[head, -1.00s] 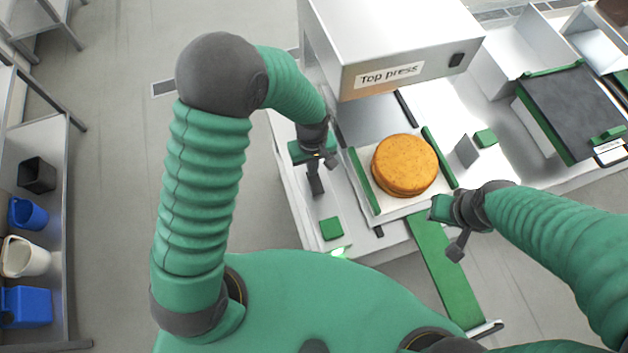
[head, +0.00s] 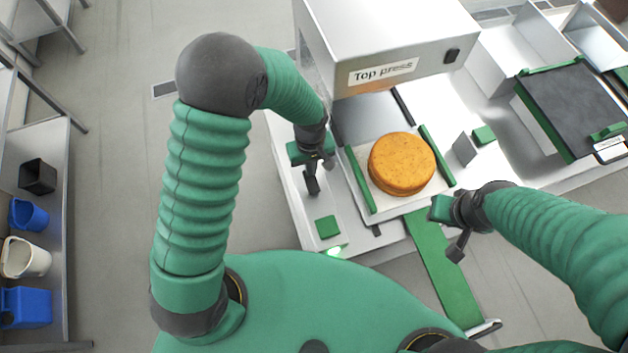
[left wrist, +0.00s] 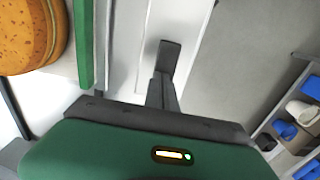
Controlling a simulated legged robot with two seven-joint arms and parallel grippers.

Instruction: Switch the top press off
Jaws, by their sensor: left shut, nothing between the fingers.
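The top press (head: 385,35) is a white box-shaped housing labelled "Top press" at the upper middle of the head view. A small black rocker switch (head: 452,56) sits at the right of its front face; its position is too small to tell. My left gripper (head: 312,186) is shut and empty, above the bench left of the press bed, apart from the switch. Its dark fingers also show in the left wrist view (left wrist: 168,58). My right gripper (head: 448,228) hangs in front of the bench, below the switch in the picture; its jaw opening is unclear.
An orange-brown round cake (head: 402,163) lies on the white bed between green rails (head: 436,156). A green block (head: 328,227) and a green light (head: 335,252) are at the bench front. A dark plate (head: 570,110) is at right. A shelf (head: 45,150) with bins stands left.

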